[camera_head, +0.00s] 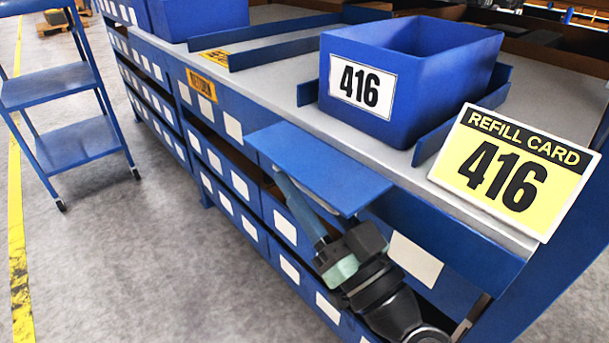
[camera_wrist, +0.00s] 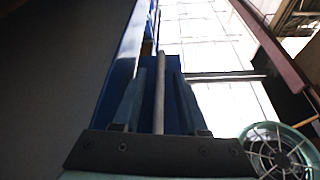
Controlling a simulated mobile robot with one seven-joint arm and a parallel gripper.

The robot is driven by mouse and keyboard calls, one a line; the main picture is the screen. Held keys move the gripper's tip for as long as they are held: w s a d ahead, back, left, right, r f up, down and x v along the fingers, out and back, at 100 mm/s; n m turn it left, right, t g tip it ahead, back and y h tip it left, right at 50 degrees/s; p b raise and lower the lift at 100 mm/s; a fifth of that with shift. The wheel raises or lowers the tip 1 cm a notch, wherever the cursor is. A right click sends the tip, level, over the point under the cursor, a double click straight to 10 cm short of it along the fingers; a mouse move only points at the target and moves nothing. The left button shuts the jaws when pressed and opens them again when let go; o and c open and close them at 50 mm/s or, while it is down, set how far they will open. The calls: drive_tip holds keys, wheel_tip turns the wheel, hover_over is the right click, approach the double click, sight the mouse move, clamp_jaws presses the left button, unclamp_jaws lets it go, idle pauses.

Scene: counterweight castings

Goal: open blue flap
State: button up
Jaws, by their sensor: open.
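A blue flap (camera_head: 318,168) on the front of the shelf unit stands swung out, roughly level, with the front opening below it. My gripper (camera_head: 287,188) is under the flap, its fingers pointing up toward the flap's underside and outer left edge. Whether they touch it cannot be told. In the wrist view my gripper (camera_wrist: 159,78) is open, with its two fingers apart. A pale thin bar (camera_wrist: 160,104) shows lengthwise between the fingers, and a blue surface lies behind it. The far part of the fingers is partly hidden by the flap in the head view.
A blue bin (camera_head: 395,75) marked 416 stands on the grey shelf top, with a yellow refill card (camera_head: 514,172) marked 416 at right. Labelled blue fronts line the shelf below. A blue cart (camera_head: 68,110) stands at left; the floor between is clear.

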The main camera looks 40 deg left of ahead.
clamp_jaws()
idle(1.4)
